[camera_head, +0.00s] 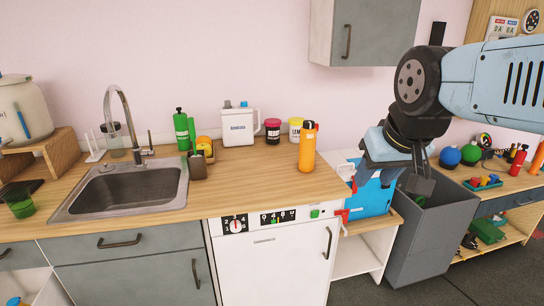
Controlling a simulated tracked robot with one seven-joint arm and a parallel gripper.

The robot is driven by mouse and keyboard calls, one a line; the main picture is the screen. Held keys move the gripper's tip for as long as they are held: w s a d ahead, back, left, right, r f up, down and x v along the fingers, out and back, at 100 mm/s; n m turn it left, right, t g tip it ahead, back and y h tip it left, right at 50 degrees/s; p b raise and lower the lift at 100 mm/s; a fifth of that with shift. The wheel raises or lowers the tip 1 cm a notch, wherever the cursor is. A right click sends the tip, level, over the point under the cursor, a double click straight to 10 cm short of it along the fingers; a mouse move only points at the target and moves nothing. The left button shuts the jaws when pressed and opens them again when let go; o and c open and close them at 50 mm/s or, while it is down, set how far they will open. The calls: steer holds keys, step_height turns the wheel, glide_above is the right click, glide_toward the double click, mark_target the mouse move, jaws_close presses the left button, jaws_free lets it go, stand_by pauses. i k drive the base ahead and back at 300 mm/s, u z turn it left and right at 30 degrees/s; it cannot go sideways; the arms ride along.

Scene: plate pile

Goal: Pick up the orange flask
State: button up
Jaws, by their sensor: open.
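My gripper (395,182) hangs to the right of the flask, past the counter's end, in front of the blue case and the grey bin. It is open, and I see nothing held in it. A clear gap lies between it and the flask.
The counter (255,187) has bare room left of and in front of the flask. A sink (125,190) lies left. A grey cabinet (375,30) hangs above.

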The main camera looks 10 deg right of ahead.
mark_target(308, 138)
steer(key=u, duration=1.1)
steer(key=i, duration=1.05)
steer(key=z, duration=0.3)
